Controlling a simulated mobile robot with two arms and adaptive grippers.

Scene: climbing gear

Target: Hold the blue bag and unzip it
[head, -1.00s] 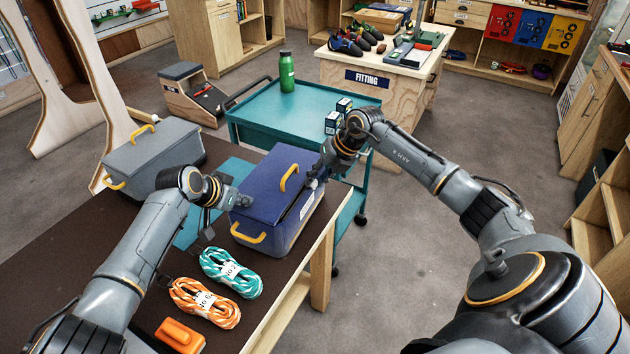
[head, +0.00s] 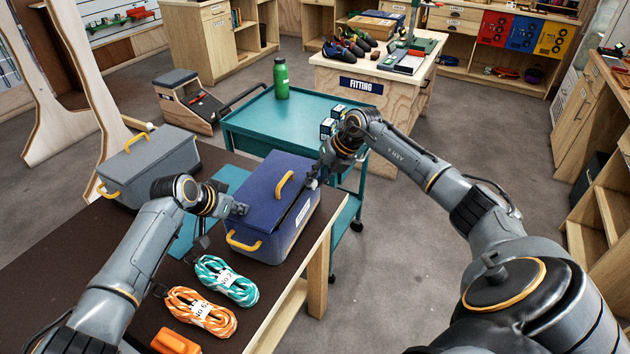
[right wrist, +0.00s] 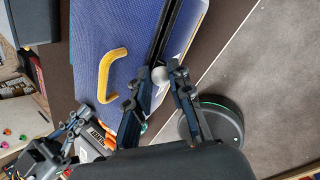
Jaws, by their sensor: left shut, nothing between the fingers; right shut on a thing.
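The blue bag (head: 272,207) stands on the dark table with a yellow handle on its lid and another on its front end. Its lid looks closed in the head view. A dark strip (right wrist: 163,28), apparently the zip line, runs along its right edge in the right wrist view. My right gripper (head: 314,182) is at that edge, shut on a small pale round knob (right wrist: 160,76), apparently the zip pull. My left gripper (head: 241,209) is shut and empty at the bag's left side; whether it touches the bag I cannot tell.
A grey bag (head: 150,170) stands behind left. Teal rope (head: 227,280), orange rope (head: 201,311) and an orange block (head: 175,342) lie in front. A teal cart (head: 255,118) with a green bottle (head: 281,80) stands behind the table. Open floor lies right.

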